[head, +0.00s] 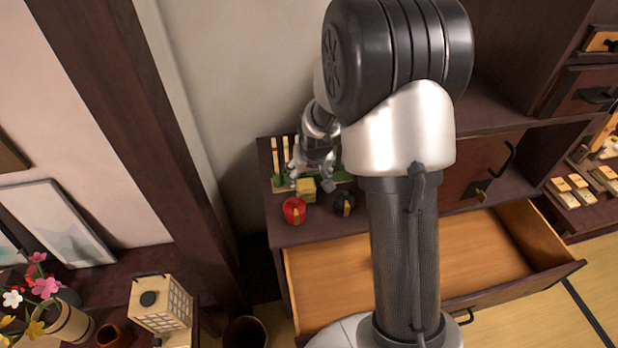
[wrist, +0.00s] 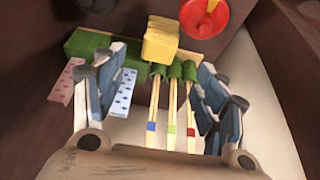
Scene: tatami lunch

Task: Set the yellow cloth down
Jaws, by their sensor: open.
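The yellow cloth (head: 306,189) is a small, block-like folded bundle on the dark cabinet top (head: 284,235), behind a red round item. It also shows in the wrist view (wrist: 160,42), overlapping the green chopstick holder. My gripper (head: 312,174) is at the cloth's far side in the head view. In the wrist view my gripper (wrist: 163,78) is open, its fingers spread wide, with the cloth just beyond the fingertips. Nothing is held between the fingers. Whether a fingertip touches the cloth I cannot tell.
A red round item (head: 294,210) and a dark round item (head: 344,203) stand close in front of the cloth. The green holder (wrist: 85,45) with several chopsticks (wrist: 172,115) lies close to my fingers. An open, empty drawer (head: 335,270) juts out below the cabinet top.

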